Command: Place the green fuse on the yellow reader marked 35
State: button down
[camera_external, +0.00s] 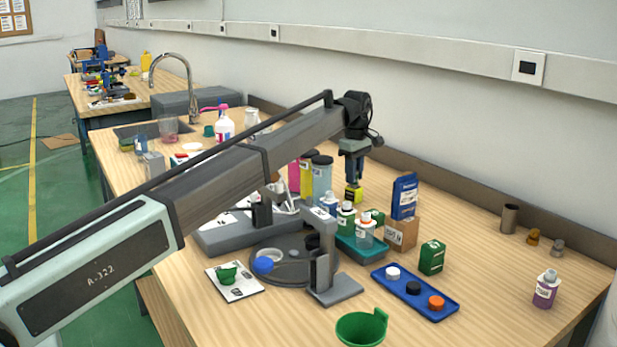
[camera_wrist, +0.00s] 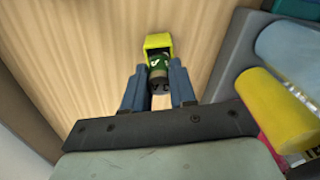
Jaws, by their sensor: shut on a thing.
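In the external view my gripper (camera_external: 354,178) points down just above the yellow reader (camera_external: 353,194) on the table behind the bottles. The fuse cannot be made out in that view. The number on the reader is not legible.
Yellow (camera_external: 305,175) and light-blue (camera_external: 321,178) cylinders on a grey base stand left of the gripper; the yellow one is close in the wrist view (camera_wrist: 278,108). A blue box (camera_external: 404,196) stands to the right. Bare wood lies left of the reader in the wrist view.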

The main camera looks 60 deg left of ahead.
jog(key=c, duration=0.9)
grip_release()
jog(key=shift+f, duration=0.1)
notch_tip(320, 180, up, 12)
jog(key=shift+r, duration=0.15)
